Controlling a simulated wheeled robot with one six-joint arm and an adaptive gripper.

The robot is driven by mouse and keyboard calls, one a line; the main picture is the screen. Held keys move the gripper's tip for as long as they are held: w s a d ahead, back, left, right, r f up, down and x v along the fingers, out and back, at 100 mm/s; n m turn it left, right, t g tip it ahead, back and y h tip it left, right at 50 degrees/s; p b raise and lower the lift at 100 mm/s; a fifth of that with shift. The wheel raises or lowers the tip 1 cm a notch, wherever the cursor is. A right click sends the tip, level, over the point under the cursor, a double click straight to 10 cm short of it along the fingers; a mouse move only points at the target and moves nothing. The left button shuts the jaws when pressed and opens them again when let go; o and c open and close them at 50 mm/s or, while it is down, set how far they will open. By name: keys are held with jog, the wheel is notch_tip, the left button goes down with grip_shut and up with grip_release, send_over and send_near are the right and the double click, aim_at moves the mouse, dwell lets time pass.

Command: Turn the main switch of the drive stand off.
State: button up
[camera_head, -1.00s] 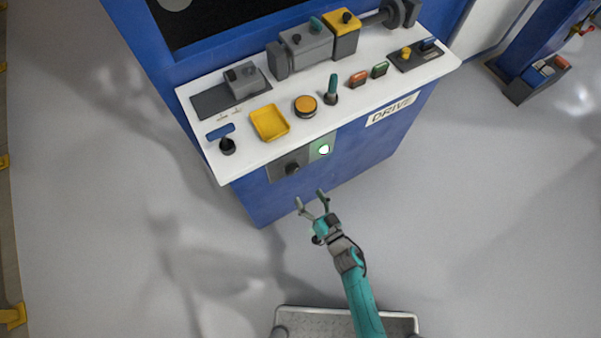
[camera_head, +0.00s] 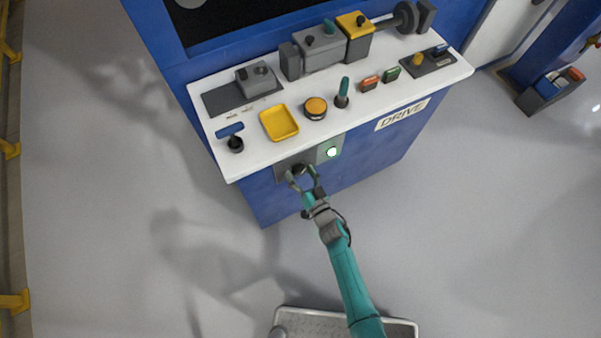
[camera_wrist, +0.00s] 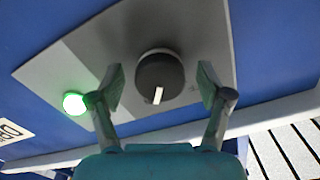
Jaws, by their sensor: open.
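The drive stand (camera_head: 350,165) is a blue cabinet with a white top and a DRIVE label. On its front is a grey plate (camera_wrist: 200,45) with a round black rotary switch (camera_wrist: 160,70), which has a white pointer mark. A lit green lamp (camera_head: 331,152) is beside it; it also shows in the wrist view (camera_wrist: 74,103). My gripper (camera_head: 303,181) is at the switch. In the wrist view my gripper (camera_wrist: 165,88) is open, with one finger on each side of the switch and visible gaps. Whether the fingertips reach past the knob's face is unclear.
The white top (camera_head: 220,150) overhangs the plate and carries a yellow tray (camera_head: 279,123), an orange button (camera_head: 315,108), a green-handled lever (camera_head: 343,93) and several other controls. The floor (camera_head: 480,220) around my arm is clear.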

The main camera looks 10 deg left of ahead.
jog(key=c, duration=1.2)
jog(key=shift+o, duration=0.2)
jog(key=n, duration=0.3)
jog(key=shift+d+n, duration=0.1)
jog(key=shift+n, duration=0.2)
jog(key=n, duration=0.3)
jog(key=shift+w+n, duration=0.1)
jog(key=shift+n, duration=0.2)
jog(key=n, duration=0.6)
jog(key=shift+d+n, duration=0.15)
jog(key=shift+n, duration=0.15)
